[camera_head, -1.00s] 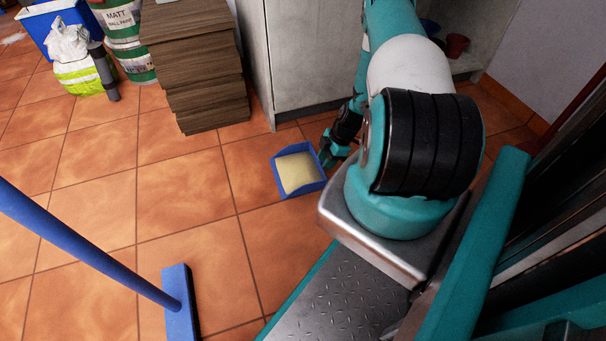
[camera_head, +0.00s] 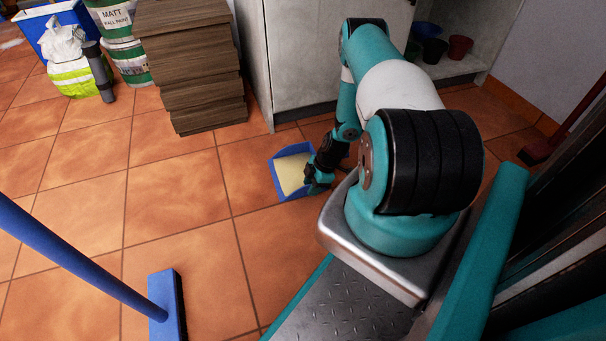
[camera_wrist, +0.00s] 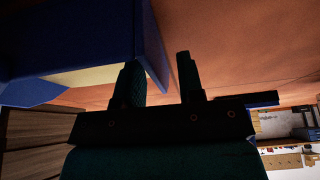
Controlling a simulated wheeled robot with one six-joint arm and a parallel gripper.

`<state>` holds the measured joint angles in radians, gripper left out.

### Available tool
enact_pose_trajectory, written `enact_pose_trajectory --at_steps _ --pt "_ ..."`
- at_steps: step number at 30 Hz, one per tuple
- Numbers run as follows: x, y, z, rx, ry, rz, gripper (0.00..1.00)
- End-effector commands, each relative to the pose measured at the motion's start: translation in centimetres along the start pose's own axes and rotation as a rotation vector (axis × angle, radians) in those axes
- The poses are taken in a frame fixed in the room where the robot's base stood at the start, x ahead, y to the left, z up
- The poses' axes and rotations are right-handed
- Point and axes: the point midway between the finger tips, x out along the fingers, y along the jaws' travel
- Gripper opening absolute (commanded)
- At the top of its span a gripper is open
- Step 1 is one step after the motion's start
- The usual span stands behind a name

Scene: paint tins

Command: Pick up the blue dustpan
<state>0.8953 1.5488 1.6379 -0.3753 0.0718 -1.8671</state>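The blue dustpan (camera_head: 280,187) lies on the tiled floor, with a pale yellow layer inside it. My gripper (camera_head: 312,182) is low at the dustpan's right edge. In the wrist view, the dustpan (camera_wrist: 60,40) fills the upper left. There my gripper (camera_wrist: 160,80) has its two fingers apart. One blue wall of the dustpan shows between the fingers, with a gap to the right finger. I cannot tell whether the left finger touches the wall. The dustpan's handle is not clearly visible.
A blue broom (camera_head: 165,310) stands at the lower left. Stacked brown boards (camera_head: 205,75) and a pale cabinet (camera_head: 320,60) stand behind the dustpan. Paint tins (camera_head: 125,50) and a blue bin (camera_head: 55,25) are at the back left. The floor left of the dustpan is clear.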

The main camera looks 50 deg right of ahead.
Motion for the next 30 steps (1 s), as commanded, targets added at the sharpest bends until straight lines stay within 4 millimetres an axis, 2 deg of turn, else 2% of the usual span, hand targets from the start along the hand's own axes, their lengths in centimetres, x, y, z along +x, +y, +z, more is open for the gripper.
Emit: enact_pose_trajectory --at_steps 4,8,9,23,26,30 --pt "-0.2 0.0 0.0 0.0 0.0 0.001 0.33" --pt "-0.2 0.0 0.0 0.001 0.0 0.0 0.03" --pt "-0.2 0.0 0.0 0.001 0.0 0.0 0.0" --pt "-0.8 0.1 -0.2 0.0 0.0 0.002 0.0" --pt "-1.7 0.1 -0.7 0.0 0.0 0.002 0.0" --pt "-4.1 0.1 -1.6 -0.001 0.0 0.003 0.0"
